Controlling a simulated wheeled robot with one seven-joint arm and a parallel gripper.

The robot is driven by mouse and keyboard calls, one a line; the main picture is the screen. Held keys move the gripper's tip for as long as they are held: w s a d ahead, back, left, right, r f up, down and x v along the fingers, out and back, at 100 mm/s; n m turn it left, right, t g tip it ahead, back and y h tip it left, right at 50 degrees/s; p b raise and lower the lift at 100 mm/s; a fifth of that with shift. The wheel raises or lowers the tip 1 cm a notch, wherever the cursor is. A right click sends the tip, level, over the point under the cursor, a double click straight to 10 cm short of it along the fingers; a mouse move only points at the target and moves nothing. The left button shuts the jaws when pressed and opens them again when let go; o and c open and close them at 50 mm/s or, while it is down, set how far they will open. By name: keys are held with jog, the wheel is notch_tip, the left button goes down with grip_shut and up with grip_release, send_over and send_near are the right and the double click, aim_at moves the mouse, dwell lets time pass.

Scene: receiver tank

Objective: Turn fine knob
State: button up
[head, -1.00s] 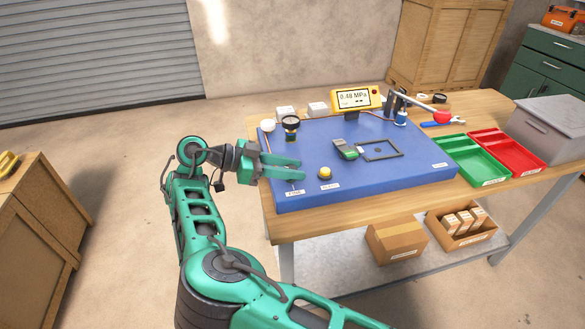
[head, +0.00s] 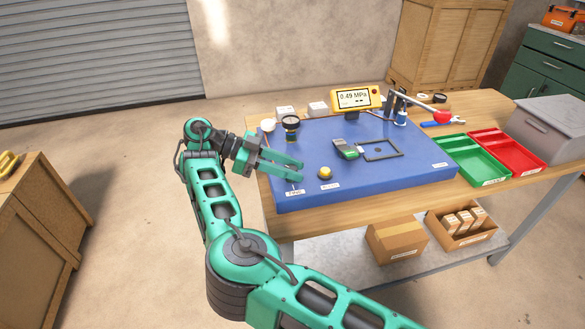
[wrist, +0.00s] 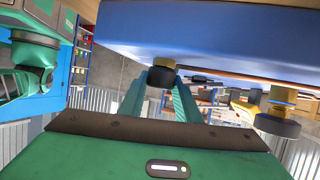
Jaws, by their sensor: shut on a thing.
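The fine knob (wrist: 162,77) shows in the wrist view as a small black cap on a brass stem against the blue panel. My gripper (head: 301,171) reaches over the panel's front left part; its two green fingers are shut on the knob, one on each side. In the head view the fingers hide the knob. The blue panel (head: 390,178) lies on the workbench. The yellow display (head: 357,99) at its back reads 0.49 MPa.
A larger black-topped brass knob (head: 291,124) stands behind my fingers. A green-ended device (head: 346,149) lies near a dark frame (head: 381,150). Green (head: 470,160) and red (head: 508,148) trays are at right.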

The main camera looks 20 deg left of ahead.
dwell(0.3)
jog(key=o, duration=1)
jog(key=shift+w+f, duration=0.1)
